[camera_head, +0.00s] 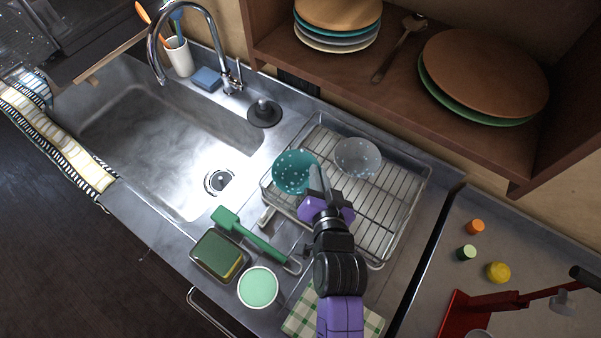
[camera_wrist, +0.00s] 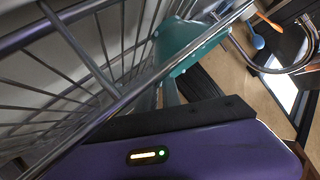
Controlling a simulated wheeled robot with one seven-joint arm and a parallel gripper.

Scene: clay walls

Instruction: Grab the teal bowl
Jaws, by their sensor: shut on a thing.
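The teal bowl (camera_head: 291,172), speckled with pale dots, is tilted at the left end of the wire dish rack (camera_head: 397,200). My gripper (camera_head: 318,182) reaches to the bowl's right side, and its jaws are shut on the bowl's edge. In the wrist view the teal bowl (camera_wrist: 190,42) shows just past my purple gripper body, partly behind a rack wire. The fingers are mostly hidden in the wrist view. I cannot tell whether the bowl still touches the rack.
A grey speckled bowl (camera_head: 357,157) stands in the rack to the right of the teal one. A sink (camera_head: 165,140) lies to the left. A green brush (camera_head: 250,236), sponge tray (camera_head: 219,255) and mint-green bowl (camera_head: 258,287) are in front. A shelf (camera_head: 440,95) overhangs behind.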

